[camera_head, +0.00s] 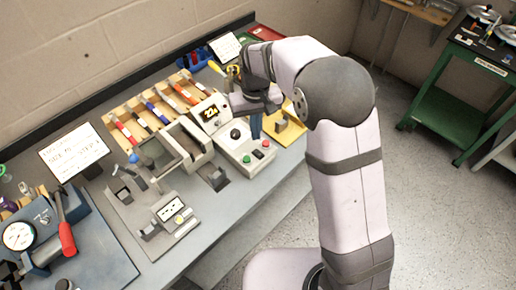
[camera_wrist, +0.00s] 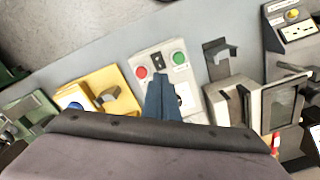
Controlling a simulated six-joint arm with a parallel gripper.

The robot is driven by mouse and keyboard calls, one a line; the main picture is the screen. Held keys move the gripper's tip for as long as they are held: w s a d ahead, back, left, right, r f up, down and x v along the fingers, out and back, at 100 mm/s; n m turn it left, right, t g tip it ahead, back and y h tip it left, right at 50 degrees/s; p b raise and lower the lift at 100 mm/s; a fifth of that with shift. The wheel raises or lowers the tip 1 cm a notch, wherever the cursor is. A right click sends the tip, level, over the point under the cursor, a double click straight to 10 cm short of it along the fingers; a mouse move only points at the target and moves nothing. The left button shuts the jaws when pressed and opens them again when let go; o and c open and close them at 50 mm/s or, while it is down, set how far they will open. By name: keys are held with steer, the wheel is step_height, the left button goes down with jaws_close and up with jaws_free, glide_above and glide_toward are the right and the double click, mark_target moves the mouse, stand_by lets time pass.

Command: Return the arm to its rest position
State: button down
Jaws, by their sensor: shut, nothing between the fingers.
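In the wrist view my gripper (camera_wrist: 162,82) shows as closed blue fingers, shut and empty. They cover part of the control box's panel (camera_wrist: 180,90) in that view. Whether the fingertips touch anything cannot be told, but they appear to be above the box. My arm reaches in from the right in the head view.
A yellow fixture (camera_head: 288,128) stands right of the gripper. A grey open-topped fixture (camera_head: 178,150), a plate with a socket (camera_head: 170,209) and wooden racks with coloured leads (camera_head: 128,134) lie left. A gauge press (camera_head: 45,235) stands front left. Open floor (camera_head: 410,170) lies right.

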steer(key=shift+n+g, duration=0.4)
steer(key=shift+g, duration=0.3)
steer(key=s+d+f, duration=0.1)
steer(key=s+f, duration=0.1)
steer(key=s, duration=0.1)
steer(key=s+d+f, duration=0.1)
steer(key=s+f, duration=0.1)
steer(key=s, duration=0.2)
steer(key=s+d+f, duration=0.2)
steer(key=s, duration=0.1)
steer(key=shift+s+d+f, duration=0.1)
steer(key=shift+s+f, duration=0.15)
steer(key=shift+f, duration=0.1)
steer(key=s+d+r+m, duration=0.2)
steer(key=s+d, duration=0.6)
steer(key=s, duration=0.4)
steer(key=shift+m+t, duration=0.7)
steer(key=shift+m, duration=0.2)
steer(key=d+r, duration=0.1)
steer(key=w+d+r, duration=0.1)
steer(key=d+r, duration=0.1)
steer(key=shift+w+d+r, duration=0.1)
steer(key=shift+d+r, duration=0.05)
steer(key=shift+r, duration=0.15)
steer(key=shift+f, duration=0.1)
